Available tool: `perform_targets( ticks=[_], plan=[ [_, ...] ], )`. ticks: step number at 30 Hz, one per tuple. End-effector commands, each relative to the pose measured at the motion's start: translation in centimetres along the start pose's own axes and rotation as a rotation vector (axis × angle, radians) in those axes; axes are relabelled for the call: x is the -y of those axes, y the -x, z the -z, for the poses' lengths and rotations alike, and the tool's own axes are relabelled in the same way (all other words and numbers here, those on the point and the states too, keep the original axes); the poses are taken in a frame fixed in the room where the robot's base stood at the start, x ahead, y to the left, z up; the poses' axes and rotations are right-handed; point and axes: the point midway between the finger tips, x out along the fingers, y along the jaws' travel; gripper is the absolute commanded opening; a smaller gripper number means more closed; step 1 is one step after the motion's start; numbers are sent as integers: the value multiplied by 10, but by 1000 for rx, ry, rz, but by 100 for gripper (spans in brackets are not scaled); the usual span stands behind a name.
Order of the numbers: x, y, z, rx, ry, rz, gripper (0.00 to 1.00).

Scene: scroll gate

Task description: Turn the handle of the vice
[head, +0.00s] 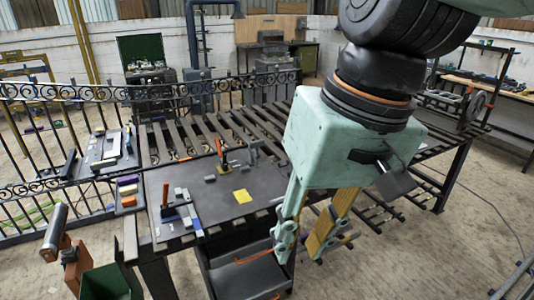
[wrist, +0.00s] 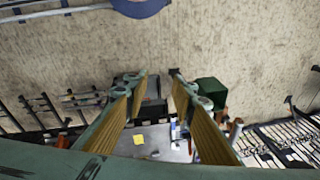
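My gripper (head: 301,250) hangs at the front edge of the slatted work table, in front of its dark metal plate. In the wrist view my gripper (wrist: 159,74) has its two fingers apart with nothing between them. I cannot pick out the vice or its handle with certainty. A small grey-blue fixture (head: 255,149) stands at the back of the plate and may be the vice, but it is too small to tell. A red-orange upright tool (head: 220,152) stands beside it. My gripper is apart from both.
The dark plate (head: 215,215) carries a yellow square (head: 242,196) and small blocks. A dark cart (head: 245,270) stands under the front edge. A green bin (head: 105,282) is at lower left. A black scrollwork fence (head: 45,180) runs along the left.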

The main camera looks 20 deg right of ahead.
Motion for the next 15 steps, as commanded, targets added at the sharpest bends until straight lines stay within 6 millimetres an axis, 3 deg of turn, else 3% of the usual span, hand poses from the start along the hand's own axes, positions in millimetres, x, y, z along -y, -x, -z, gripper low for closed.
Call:
perform_targets(
  ticks=[15],
  plan=[
    [26, -33, 24, 183, -227, 167, 24]
  ],
)
